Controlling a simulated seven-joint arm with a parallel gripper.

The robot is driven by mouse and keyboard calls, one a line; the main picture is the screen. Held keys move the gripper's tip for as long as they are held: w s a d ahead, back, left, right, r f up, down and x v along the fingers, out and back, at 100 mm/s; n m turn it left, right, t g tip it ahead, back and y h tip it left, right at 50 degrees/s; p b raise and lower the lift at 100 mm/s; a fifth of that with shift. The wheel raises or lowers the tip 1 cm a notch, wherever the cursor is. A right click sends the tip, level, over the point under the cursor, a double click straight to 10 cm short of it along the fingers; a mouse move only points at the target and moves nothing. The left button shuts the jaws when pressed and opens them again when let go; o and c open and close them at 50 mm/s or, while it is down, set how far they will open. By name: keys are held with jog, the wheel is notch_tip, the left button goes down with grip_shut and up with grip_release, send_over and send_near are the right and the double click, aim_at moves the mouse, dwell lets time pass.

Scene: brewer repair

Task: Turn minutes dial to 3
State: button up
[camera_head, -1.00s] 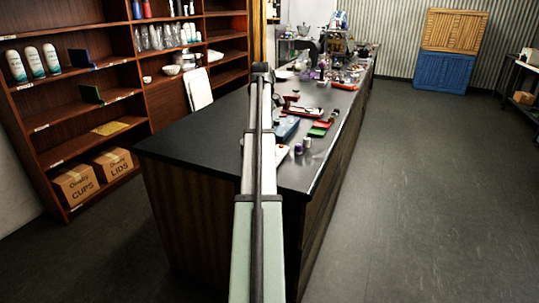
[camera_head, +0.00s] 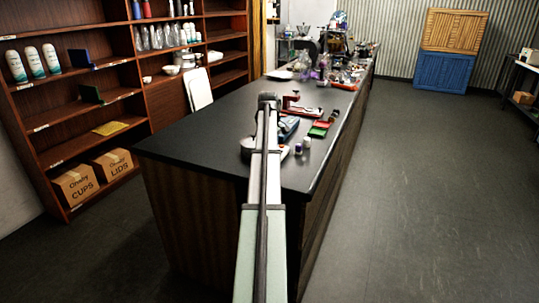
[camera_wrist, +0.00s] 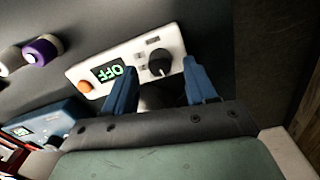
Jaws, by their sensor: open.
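In the wrist view a white timer box (camera_wrist: 88,69) lies on the dark counter. It has an orange button (camera_wrist: 84,87), a display (camera_wrist: 108,73) reading OFF upside down, and a black dial (camera_wrist: 159,62). Small markings sit beside the dial, too small to read. My gripper (camera_wrist: 160,72) is open, its two blue fingers on either side of the dial's line of sight. I cannot tell whether either finger touches the dial. In the head view my arm hides most of the box and the gripper.
A blue device (camera_wrist: 45,125) with a small display lies near the box, with red parts at the lower left.

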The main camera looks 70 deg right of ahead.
jog(key=shift+f, duration=1)
jog(key=shift+c, duration=0.2)
grip_shut()
